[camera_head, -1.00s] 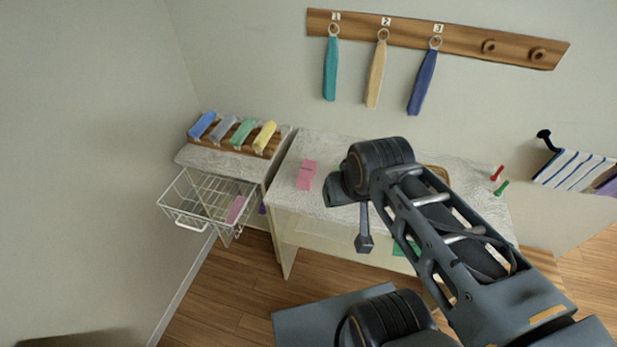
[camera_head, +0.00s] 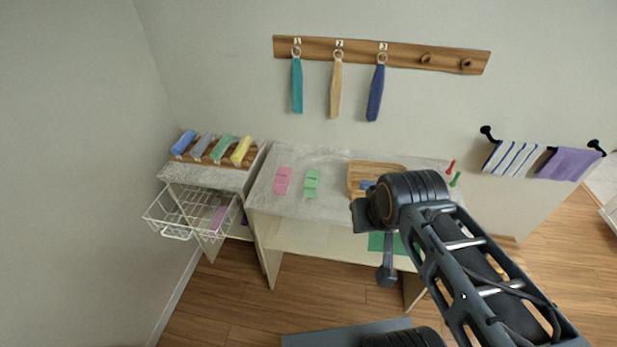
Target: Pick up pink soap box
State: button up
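The pink soap box (camera_head: 282,180) lies on the left part of the grey speckled tabletop (camera_head: 335,208). It is small, flat and a little tilted in the picture. A similar green box (camera_head: 312,183) lies just right of it, with a gap between them. My gripper (camera_head: 387,274) is at the end of my dark arm, in front of the table's front edge. It appears well right of the pink soap box and apart from it. Its fingers are too unclear to show whether they are open or shut.
A wire basket (camera_head: 178,232) with a pink item (camera_head: 217,217) sticks out on the left. Above it, a wooden rack (camera_head: 212,157) holds several coloured rolls. A wooden tray (camera_head: 357,169) lies behind my arm; red (camera_head: 451,167) and green pegs stand right. Towels hang on the wall.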

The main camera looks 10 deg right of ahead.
aim_at(283, 177)
jog(key=z, duration=0.8)
jog(key=i, duration=1.15)
jog(key=u, duration=3.8)
